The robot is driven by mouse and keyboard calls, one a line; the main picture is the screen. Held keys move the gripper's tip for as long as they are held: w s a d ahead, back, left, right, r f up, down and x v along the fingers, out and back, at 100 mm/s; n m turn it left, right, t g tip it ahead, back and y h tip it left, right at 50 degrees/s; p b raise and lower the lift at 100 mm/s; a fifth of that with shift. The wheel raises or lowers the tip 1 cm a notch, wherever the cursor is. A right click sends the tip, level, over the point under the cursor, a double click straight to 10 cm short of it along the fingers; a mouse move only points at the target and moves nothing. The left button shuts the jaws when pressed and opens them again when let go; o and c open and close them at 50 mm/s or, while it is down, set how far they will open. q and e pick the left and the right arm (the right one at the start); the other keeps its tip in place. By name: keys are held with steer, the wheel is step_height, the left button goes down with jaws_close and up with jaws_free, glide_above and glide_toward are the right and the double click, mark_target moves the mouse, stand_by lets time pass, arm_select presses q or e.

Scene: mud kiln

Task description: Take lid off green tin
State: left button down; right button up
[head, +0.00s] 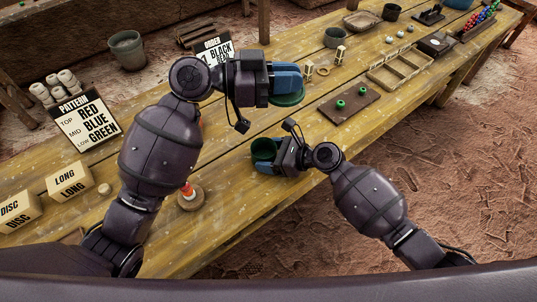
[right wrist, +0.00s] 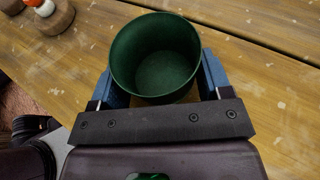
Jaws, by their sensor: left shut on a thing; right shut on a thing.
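The green tin (right wrist: 155,65) is uncovered in the right wrist view, with its inside visible and empty. It also shows in the head view (head: 264,149) near the table's front edge. My right gripper (right wrist: 158,85) is shut on the tin, with a blue finger on each side. I cannot tell whether its base touches the table. The green lid (head: 289,100) is in my left gripper (head: 288,83), apart from the tin and further back. The left gripper's blue fingers are shut on it and partly hide it.
The wooden table (head: 235,215) holds a dark board (head: 350,102) with two green pieces. A divided wooden tray (head: 400,70) stands behind it. A peg stand (head: 188,197) with orange and white pieces is left of the tin. Labelled blocks (head: 69,180) and a pattern sign (head: 86,122) are at left.

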arm_select(q)
steer(key=shift+f, duration=0.1)
arm_select(e)
steer(key=shift+f, duration=0.15)
steer(key=o, duration=1.3)
arm_select(q)
steer(key=shift+r, duration=0.2)
arm_select(e)
steer(key=shift+d+r, duration=0.2)
steer(key=shift+r, duration=0.1)
arm_select(q)
steer(key=shift+r+p, duration=0.55)
steer(key=shift+r, duration=0.25)
arm_select(e)
step_height(320, 180, up, 4)
glide_above(308, 173)
steer(key=shift+s+r, duration=0.1)
steer(key=shift+r, duration=0.05)
